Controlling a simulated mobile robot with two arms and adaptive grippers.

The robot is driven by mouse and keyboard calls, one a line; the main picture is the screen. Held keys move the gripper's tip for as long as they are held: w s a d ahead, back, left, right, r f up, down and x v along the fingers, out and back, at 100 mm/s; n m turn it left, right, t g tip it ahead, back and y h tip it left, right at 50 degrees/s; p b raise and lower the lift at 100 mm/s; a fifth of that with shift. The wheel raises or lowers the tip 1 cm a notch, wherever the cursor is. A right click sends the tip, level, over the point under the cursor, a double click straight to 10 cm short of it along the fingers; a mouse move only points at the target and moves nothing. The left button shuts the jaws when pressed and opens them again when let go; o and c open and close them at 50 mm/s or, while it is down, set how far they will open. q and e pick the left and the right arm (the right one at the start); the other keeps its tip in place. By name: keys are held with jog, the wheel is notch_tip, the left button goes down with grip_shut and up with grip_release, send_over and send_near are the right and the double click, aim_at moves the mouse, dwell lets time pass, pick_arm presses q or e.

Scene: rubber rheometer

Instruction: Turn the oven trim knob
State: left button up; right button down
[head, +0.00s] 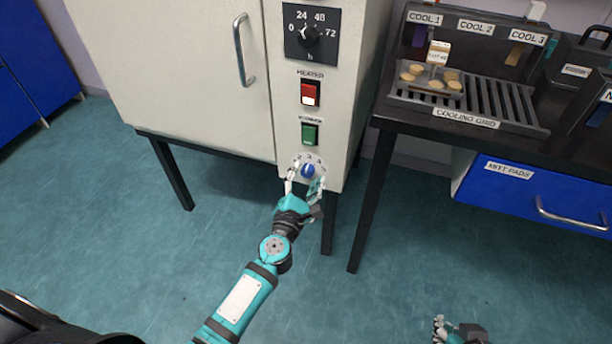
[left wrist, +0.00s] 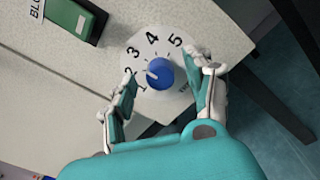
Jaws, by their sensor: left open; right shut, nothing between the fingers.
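The trim knob (head: 308,171) is a small blue dial low on the oven's front panel, below a green switch. In the left wrist view the blue knob (left wrist: 159,73) sits on a white disc (left wrist: 138,48) with numbers, and its white pointer mark faces near the 2. My left gripper (head: 305,180) is at the knob, with its fingers open. In the left wrist view its fingertips (left wrist: 163,82) stand either side of the knob, apart from it as far as I can see. My right gripper (head: 440,326) is shut and empty, at the bottom edge of the head view.
Above the knob are the green switch (head: 310,133), the red heater switch (head: 310,93) and a black timer dial (head: 309,36). A dark table with a cooling grid (head: 492,104) and a blue drawer (head: 530,190) stands right. The floor in front is clear.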

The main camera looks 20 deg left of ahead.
pick_arm(q)
jog(key=shift+w, duration=0.3)
grip_shut()
